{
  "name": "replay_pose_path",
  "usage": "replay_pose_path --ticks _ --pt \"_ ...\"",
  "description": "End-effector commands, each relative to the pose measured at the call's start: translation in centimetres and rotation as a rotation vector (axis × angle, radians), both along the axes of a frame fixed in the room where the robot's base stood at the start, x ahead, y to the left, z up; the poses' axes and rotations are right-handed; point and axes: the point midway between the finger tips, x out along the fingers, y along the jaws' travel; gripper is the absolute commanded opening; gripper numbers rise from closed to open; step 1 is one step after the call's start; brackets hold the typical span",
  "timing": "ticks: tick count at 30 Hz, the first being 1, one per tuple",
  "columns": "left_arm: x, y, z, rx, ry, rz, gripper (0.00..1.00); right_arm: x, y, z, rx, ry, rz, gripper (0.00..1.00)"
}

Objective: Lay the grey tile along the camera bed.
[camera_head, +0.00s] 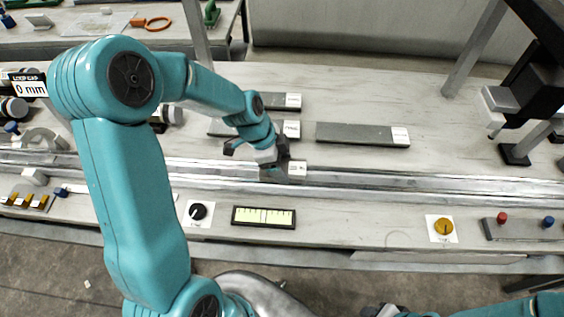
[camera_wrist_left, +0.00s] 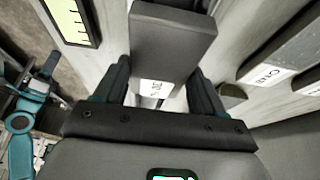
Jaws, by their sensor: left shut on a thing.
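My left gripper (camera_head: 274,168) is shut on a dark grey tile with a white label. The held tile (camera_wrist_left: 172,38) sits between the two fingers in the left wrist view, its long body reaching away from the gripper. In the head view the gripper and tile are low over a long metal channel (camera_head: 400,184), which looks like the camera bed. The arm hides much of the tile there, and I cannot tell whether it touches the channel. My right gripper (camera_head: 382,311) is only partly seen at the bottom edge; its jaws are unclear.
Another grey tile (camera_head: 355,134) lies behind the channel, with more labelled tiles to its left. A black camera stand (camera_head: 530,90) is at the right. A yellow scale (camera_head: 263,217), a black knob (camera_head: 198,211) and a yellow knob (camera_head: 443,227) lie along the front.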

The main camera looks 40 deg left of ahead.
Motion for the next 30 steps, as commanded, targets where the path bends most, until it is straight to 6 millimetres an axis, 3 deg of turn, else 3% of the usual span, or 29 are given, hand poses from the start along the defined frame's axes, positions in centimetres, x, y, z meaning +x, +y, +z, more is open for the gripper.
replay_pose_path --ticks 7,8,10,30 --pt "0.02 0.01 -0.45 0.000 -0.001 0.000 0.36 0.00 0.00 -0.53 0.000 0.000 0.000 0.43" --pt "0.03 0.01 -0.36 0.000 -0.001 0.000 0.76 0.00 0.00 -0.45 0.000 0.000 0.000 0.43" --pt "0.02 0.00 -0.32 0.000 -0.001 0.000 0.99 0.00 0.00 -0.41 0.000 0.000 0.000 0.43" --pt "0.01 0.00 -0.34 0.000 0.000 0.000 1.00 0.00 0.00 -0.41 0.000 0.000 0.000 0.43"
